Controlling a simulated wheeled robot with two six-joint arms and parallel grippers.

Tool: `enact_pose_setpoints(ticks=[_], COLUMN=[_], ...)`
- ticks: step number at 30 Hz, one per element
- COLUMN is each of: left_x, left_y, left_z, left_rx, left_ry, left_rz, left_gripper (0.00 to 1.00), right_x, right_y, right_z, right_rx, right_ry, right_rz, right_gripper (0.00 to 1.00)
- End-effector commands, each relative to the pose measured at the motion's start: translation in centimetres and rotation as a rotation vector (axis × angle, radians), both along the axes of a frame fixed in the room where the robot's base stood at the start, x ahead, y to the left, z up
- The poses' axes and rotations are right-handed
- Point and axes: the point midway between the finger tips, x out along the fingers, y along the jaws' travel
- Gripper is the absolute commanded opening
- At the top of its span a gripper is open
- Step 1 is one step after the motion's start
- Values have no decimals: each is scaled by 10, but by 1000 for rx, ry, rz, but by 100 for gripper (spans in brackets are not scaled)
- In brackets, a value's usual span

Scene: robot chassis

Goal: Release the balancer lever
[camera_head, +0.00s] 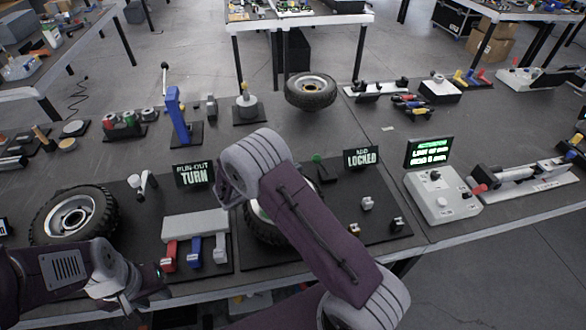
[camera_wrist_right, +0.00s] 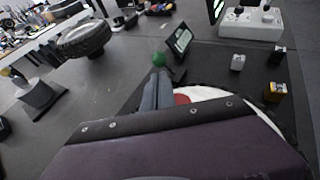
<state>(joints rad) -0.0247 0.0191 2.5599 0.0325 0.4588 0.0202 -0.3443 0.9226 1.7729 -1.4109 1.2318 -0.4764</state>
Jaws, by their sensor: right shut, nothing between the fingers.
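The balancer stands on a black mat (camera_head: 375,230) in the middle of the bench, with a sign reading "ADD LOCKED" (camera_head: 363,158). Its lever has a green knob (camera_head: 317,158), which also shows in the right wrist view (camera_wrist_right: 158,59), just beyond the fingertips. My right gripper (camera_wrist_right: 156,82) is shut and empty, pointing toward the knob; a gap seems to remain, though contact is hard to judge. In the head view my right arm hides this gripper and much of the balancer wheel (camera_head: 258,222). My left gripper (camera_head: 152,282) is low at the left; its fingers are unclear.
A run-out station with a sign reading "TURN" (camera_head: 194,174), a tyre (camera_head: 72,215) and red, blue and white blocks lies to the left. A grey control box (camera_head: 440,195) stands to the right. Small weights (camera_head: 367,203) sit on the balancer mat.

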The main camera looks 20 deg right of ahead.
Motion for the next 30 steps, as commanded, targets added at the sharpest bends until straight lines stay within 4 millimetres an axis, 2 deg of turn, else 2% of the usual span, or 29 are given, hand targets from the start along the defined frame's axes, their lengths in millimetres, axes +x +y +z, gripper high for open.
enact_pose_setpoints(ticks=[4,10,15,25,30], left_x=[0,0,0,0,0], left_y=[0,0,0,0,0], left_z=[3,5,5,5,10], left_rx=[0,0,0,0,0], left_ry=[0,0,0,0,0], left_rz=[0,0,0,0,0], left_gripper=[36,36,36,36,36], right_x=[9,18,21,22,29], right_y=[-27,-51,-57,-57,-57], right_z=[-10,-21,-24,-23,-18], right_rx=[0,0,1,6,68], right_ry=[0,0,-1,-2,-21], right_rz=[-4,-2,0,-1,-2], right_gripper=[0,0,0,0,0])
